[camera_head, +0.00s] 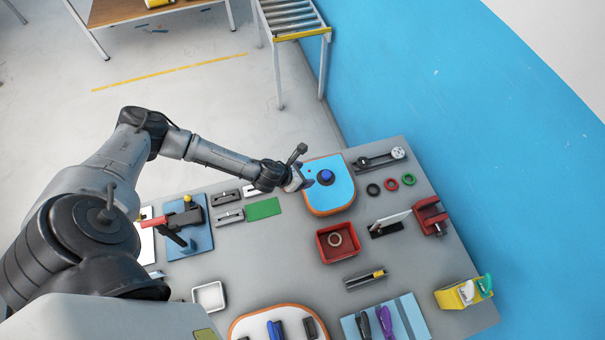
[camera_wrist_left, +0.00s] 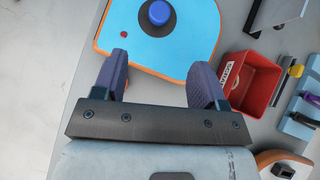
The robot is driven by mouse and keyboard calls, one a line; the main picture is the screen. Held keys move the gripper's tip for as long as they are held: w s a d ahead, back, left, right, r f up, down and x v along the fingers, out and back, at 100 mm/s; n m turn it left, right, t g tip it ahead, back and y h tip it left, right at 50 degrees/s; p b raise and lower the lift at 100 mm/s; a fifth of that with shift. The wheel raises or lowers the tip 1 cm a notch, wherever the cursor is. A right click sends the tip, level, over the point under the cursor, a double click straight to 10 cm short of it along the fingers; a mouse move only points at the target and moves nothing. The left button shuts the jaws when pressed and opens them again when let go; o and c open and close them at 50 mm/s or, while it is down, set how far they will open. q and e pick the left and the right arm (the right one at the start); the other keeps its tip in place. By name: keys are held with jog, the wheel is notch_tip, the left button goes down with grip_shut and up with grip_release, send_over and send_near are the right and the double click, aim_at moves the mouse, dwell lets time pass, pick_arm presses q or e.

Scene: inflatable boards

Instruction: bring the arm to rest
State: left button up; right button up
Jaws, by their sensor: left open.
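My left gripper (camera_head: 300,180) reaches over the grey table to the left edge of a blue board with an orange rim (camera_head: 333,199). In the left wrist view the two fingers of the left gripper (camera_wrist_left: 161,75) stand wide apart with nothing between them. The board (camera_wrist_left: 135,46) lies just beyond the fingertips in that view. A round dark blue knob (camera_head: 326,177) sits on the board, and it also shows in the left wrist view (camera_wrist_left: 158,13). My right gripper does not show in either view.
A red bin (camera_head: 325,252) holding a ring stands right of the gripper. A green mat (camera_head: 263,209) and grey blocks lie to its left. Coloured rings, a red clamp (camera_head: 430,216) and a yellow holder (camera_head: 455,296) sit farther right. A roller conveyor (camera_head: 291,15) stands behind the table.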

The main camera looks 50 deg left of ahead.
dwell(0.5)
pick_arm(q)
notch_tip(320, 180, up, 6)
jog(key=a+n+y, duration=0.2)
jog(key=n+y, duration=0.3)
jog(key=n, duration=1.2)
jog(key=d+r+n+h+p, duration=0.1)
jog(key=d+r+n+p, duration=0.1)
jog(key=d+r+n, duration=1.1)
jog(key=s+d+r+n+g+h+p, duration=0.1)
jog(key=s+d+r+n+h+p, duration=0.15)
jog(key=s, duration=0.55)
jog(key=s+f+n+g, duration=0.1)
jog(key=s+f+g, duration=0.1)
jog(key=s, duration=0.5)
jog(key=s+f+n+g+p, duration=0.1)
jog(key=s+f+n+g, duration=0.1)
jog(key=s+f, duration=0.2)
jog(key=s, duration=0.3)
jog(key=shift+f, duration=0.25)
